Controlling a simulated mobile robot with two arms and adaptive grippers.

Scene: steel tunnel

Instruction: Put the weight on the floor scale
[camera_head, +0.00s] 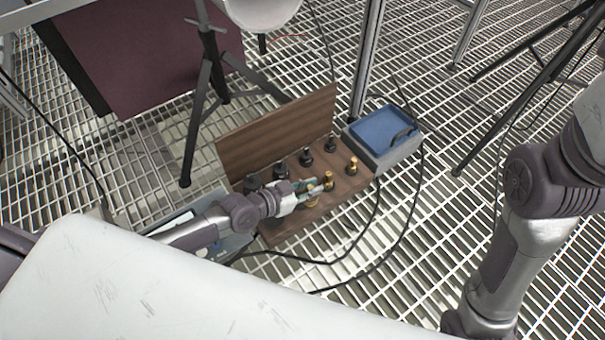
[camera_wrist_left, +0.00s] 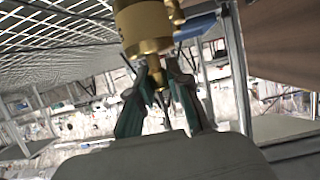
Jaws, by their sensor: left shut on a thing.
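My left gripper (camera_head: 306,188) is over the front row of a wooden weight stand (camera_head: 345,191). Its fingers (camera_wrist_left: 162,88) are shut on the thin knob of a brass weight (camera_wrist_left: 145,26). In the head view this brass weight (camera_head: 313,197) is partly hidden by the fingers. I cannot tell whether its base touches the stand. A grey box with a blue top (camera_head: 378,127) stands at the stand's right end, and a pale blue-grey device (camera_head: 232,243) lies at its left end, partly under my arm. I cannot tell which is the floor scale. My right gripper is out of view.
Other brass weights (camera_head: 352,166) stand in the front row, with black weights (camera_head: 306,157) behind them. The stand's upright board (camera_head: 275,130) rises behind. Black cables (camera_head: 375,225) cross the grated floor. A tripod (camera_head: 205,75) and a metal post (camera_head: 367,60) stand behind.

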